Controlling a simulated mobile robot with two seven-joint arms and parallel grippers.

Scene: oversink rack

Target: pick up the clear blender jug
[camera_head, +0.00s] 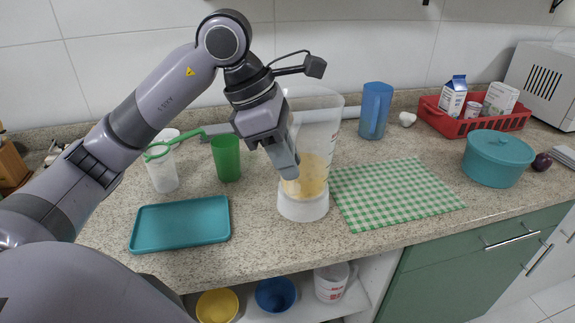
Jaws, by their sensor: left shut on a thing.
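The clear blender jug (317,150) stands upright on the counter, with a white base and some yellowish contents low inside. My left gripper (290,172) comes down from the upper left and is shut on the jug at its left side. The fingertips are partly hidden against the jug's wall. The jug's base appears to touch the countertop. My right gripper is not in view.
A green cup (226,158) and a teal tray (181,223) lie to the left. A green checked cloth (394,192) is just right of the jug. A blue pitcher (375,111), red basket (470,123) and teal pot (492,160) stand farther right.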

